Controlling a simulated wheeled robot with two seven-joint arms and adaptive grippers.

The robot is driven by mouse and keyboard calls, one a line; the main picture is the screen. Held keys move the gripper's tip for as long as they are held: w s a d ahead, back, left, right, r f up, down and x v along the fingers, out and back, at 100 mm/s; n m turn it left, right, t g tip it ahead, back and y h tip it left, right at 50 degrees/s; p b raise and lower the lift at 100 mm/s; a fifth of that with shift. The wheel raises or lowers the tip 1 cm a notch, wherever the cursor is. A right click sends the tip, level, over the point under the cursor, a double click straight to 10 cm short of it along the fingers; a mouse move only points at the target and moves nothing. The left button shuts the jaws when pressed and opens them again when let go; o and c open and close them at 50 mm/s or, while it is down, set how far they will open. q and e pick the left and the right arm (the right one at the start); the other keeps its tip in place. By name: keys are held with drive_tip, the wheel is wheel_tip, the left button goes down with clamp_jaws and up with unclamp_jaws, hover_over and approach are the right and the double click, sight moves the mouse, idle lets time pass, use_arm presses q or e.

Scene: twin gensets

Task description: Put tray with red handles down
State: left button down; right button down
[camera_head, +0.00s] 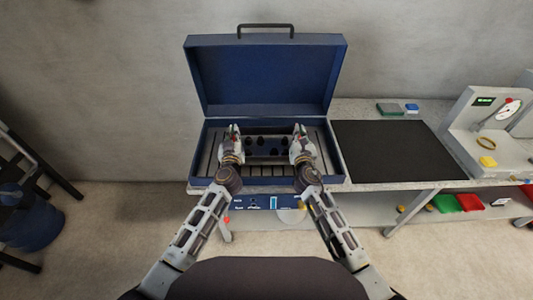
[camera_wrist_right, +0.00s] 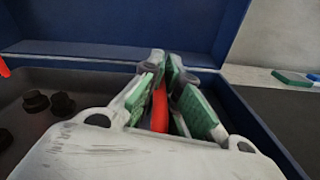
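The tray (camera_head: 267,157) is a dark tray with dark round pieces on it, low inside the open blue case. In the right wrist view its dark surface (camera_wrist_right: 75,85) is at the left. My right gripper (camera_head: 299,133) is at the tray's right end. In the right wrist view its green-padded fingers (camera_wrist_right: 168,75) close in around a red handle (camera_wrist_right: 160,106). The tip of another red piece (camera_wrist_right: 3,68) shows at the far left edge. My left gripper (camera_head: 233,133) is at the tray's left end; its fingers are too small to read, and its handle is hidden.
The blue case (camera_head: 335,165) stands on a grey bench with its lid (camera_head: 265,75) raised behind. A black mat (camera_head: 385,145) to its right is clear. A grey gauge unit (camera_head: 485,110) stands further right. A shelf below holds red and green items.

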use_arm(q)
drive_tip(key=shift+f+b, duration=0.35)
drive_tip(key=shift+b, duration=0.05)
use_arm(e)
drive_tip(key=shift+d+f, duration=0.1)
drive_tip(key=shift+f, duration=0.3)
use_arm(q)
drive_tip(key=c, duration=1.8)
unclamp_jaws()
drive_tip(key=shift+f, duration=0.1)
use_arm(e)
drive_tip(key=c, duration=1.8)
unclamp_jaws()
use_arm(q)
drive_tip(key=shift+c, duration=0.7)
use_arm(e)
drive_tip(key=shift+o, duration=0.4)
use_arm(q)
drive_tip(key=shift+o, duration=1.1)
drive_tip(key=shift+s, duration=0.15)
